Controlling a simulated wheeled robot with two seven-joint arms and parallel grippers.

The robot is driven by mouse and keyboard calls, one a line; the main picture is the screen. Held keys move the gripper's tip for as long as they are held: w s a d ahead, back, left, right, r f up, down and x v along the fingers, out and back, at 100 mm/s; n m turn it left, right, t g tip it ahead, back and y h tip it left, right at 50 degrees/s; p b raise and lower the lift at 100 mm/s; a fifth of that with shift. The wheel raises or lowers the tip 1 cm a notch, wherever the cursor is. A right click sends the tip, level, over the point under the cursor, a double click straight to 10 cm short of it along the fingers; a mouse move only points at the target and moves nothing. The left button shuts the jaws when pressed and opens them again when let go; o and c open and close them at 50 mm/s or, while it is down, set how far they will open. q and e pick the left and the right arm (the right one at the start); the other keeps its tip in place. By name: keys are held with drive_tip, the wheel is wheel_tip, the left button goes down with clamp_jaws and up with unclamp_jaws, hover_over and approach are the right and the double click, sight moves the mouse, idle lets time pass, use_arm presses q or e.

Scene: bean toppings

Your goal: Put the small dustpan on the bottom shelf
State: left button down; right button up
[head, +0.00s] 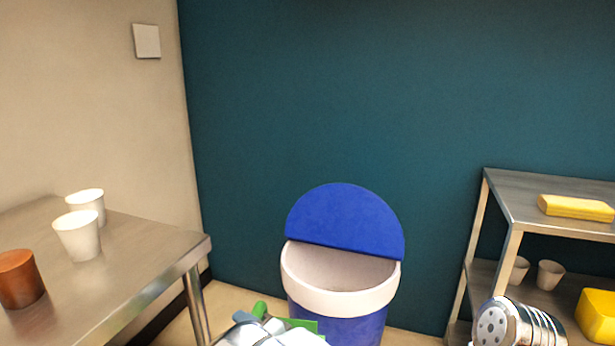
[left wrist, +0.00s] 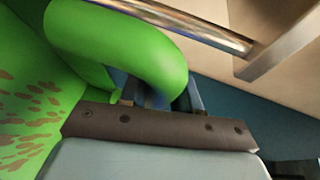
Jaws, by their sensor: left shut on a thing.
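The small dustpan is bright green. In the head view only its handle end (head: 260,308) and a flat green piece show at the bottom edge, by my left gripper (head: 268,328). In the left wrist view its curved handle (left wrist: 130,45) passes between the fingers of my left gripper (left wrist: 158,95), which is shut on it. Brown bean-like specks lie on its green pan at the left of that view. The metal shelf rack (head: 512,245) stands at the right in the head view. Its bottom shelf is mostly below the frame. My right gripper does not show.
A blue bin (head: 340,330) with a white rim and raised lid stands in the middle. A metal table (head: 140,250) at the left holds white cups (head: 78,237) and a brown cup (head: 18,280). A yellow sponge-like block (head: 575,207) lies on the rack's top.

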use_arm(q)
drive_tip(key=s+a+f, duration=0.2)
drive_tip(key=a+f, duration=0.1)
drive_tip(key=f, duration=0.3)
drive_tip(key=s+a+f, duration=0.1)
drive_tip(key=a+f, duration=0.3)
drive_tip(key=f, duration=0.3)
drive_tip(key=shift+s+a+f+n+g+y, duration=0.3)
drive_tip(key=shift+s, duration=0.05)
drive_tip(key=m+t+h, duration=0.4)
drive_tip(key=shift+m+h, duration=0.3)
drive_tip(key=shift+h, duration=0.1)
drive_tip(key=shift+d+t, duration=0.15)
drive_tip(key=shift+t, duration=0.15)
idle(0.4)
